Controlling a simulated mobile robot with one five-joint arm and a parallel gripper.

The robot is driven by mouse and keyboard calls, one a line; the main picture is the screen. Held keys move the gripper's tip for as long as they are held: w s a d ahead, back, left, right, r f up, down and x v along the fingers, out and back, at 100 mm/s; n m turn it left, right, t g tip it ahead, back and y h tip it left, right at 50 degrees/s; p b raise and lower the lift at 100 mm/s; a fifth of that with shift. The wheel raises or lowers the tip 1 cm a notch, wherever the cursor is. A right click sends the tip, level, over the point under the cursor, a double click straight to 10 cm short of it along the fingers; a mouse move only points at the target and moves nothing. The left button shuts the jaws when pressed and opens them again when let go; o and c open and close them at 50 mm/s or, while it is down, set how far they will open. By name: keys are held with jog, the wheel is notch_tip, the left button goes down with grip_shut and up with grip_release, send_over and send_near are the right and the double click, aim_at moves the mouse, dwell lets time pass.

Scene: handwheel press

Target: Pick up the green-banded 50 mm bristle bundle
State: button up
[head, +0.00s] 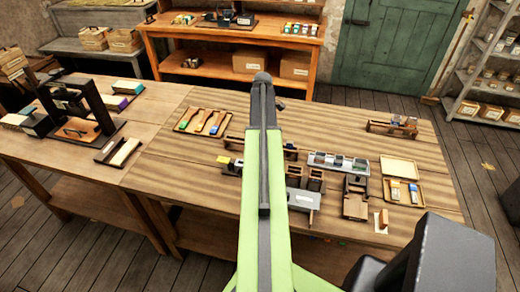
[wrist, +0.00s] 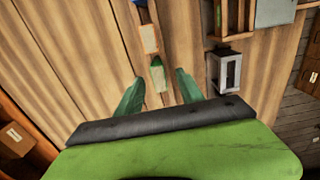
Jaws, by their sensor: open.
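My gripper (wrist: 157,80) is open in the wrist view, its two green fingers spread apart above the wooden table. Between and just beyond the fingertips is a small block with a green part and a pale part (wrist: 157,75), which looks like the green-banded bundle. Its size cannot be read. Nothing is seen held. In the head view my arm hides my jaws, and I cannot make out the green-banded bundle with certainty.
A press (head: 78,115) stands on the left table. Several fixtures and a small tray with banded pieces (head: 404,193) are to the right. A grey box (wrist: 228,75) sits right of my fingers.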

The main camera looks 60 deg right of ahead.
jog(key=f+b, duration=0.3)
jog(key=f, duration=0.1)
jog(key=shift+w+f, duration=0.2)
jog(key=shift+r, duration=0.2)
grip_shut()
